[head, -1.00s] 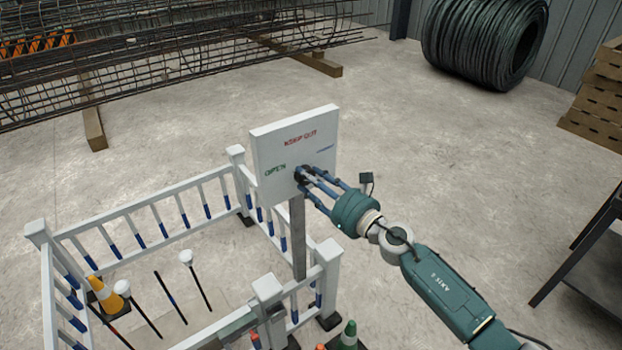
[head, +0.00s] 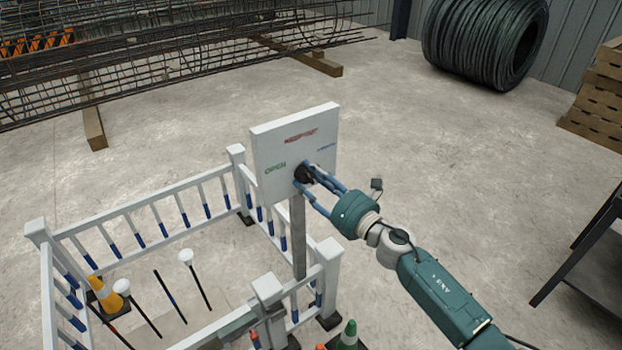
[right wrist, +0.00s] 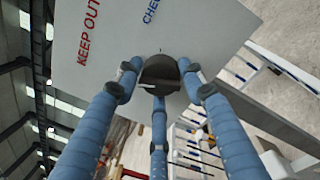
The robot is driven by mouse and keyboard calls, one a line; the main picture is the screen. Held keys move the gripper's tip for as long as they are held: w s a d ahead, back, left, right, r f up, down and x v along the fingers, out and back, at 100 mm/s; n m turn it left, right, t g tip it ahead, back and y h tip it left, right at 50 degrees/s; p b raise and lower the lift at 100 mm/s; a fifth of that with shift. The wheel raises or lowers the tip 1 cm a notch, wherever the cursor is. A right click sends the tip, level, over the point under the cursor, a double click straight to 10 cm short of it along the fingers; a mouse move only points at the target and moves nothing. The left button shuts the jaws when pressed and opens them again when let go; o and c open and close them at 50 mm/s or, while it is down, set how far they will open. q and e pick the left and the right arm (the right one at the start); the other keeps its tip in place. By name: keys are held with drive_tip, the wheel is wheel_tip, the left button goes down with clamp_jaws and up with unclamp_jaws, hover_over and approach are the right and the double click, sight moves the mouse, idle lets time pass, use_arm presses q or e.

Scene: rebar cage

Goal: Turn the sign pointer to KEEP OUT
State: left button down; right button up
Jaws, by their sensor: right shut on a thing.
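The white sign board (head: 290,153) stands upright on a grey post (head: 298,238) in the head view. It bears a red KEEP OUT at the top, a green OPEN at the left and a blue word at the right, which reads CHE... in the right wrist view (right wrist: 150,11). The dark pointer knob (head: 303,173) is at the board's lower middle. My right gripper (head: 312,178) is shut on this knob, its blue fingers around it; the knob also shows in the right wrist view (right wrist: 160,73). Which word the pointer faces I cannot tell. My left gripper is not in view.
A white railing (head: 140,208) with blue-ended bars encloses cones (head: 105,294) and several poles left of and below the sign. A dark table (head: 590,245) stands at the right. A cable coil (head: 460,45) and rebar cage (head: 160,50) lie behind. The floor right of the sign is clear.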

drive_tip(key=shift+w+d+r+m+t, duration=0.15)
drive_tip(key=shift+r+m+t, duration=0.1)
drive_tip(key=shift+m, duration=0.95)
drive_tip(key=shift+w+d+r+m+t, duration=0.1)
drive_tip(key=shift+r+m+t, duration=0.1)
drive_tip(key=shift+m, duration=1)
drive_tip(key=o, duration=0.9)
drive_tip(key=shift+o, duration=1.1)
drive_tip(key=shift+f, duration=0.3)
drive_tip(key=shift+s, duration=0.1)
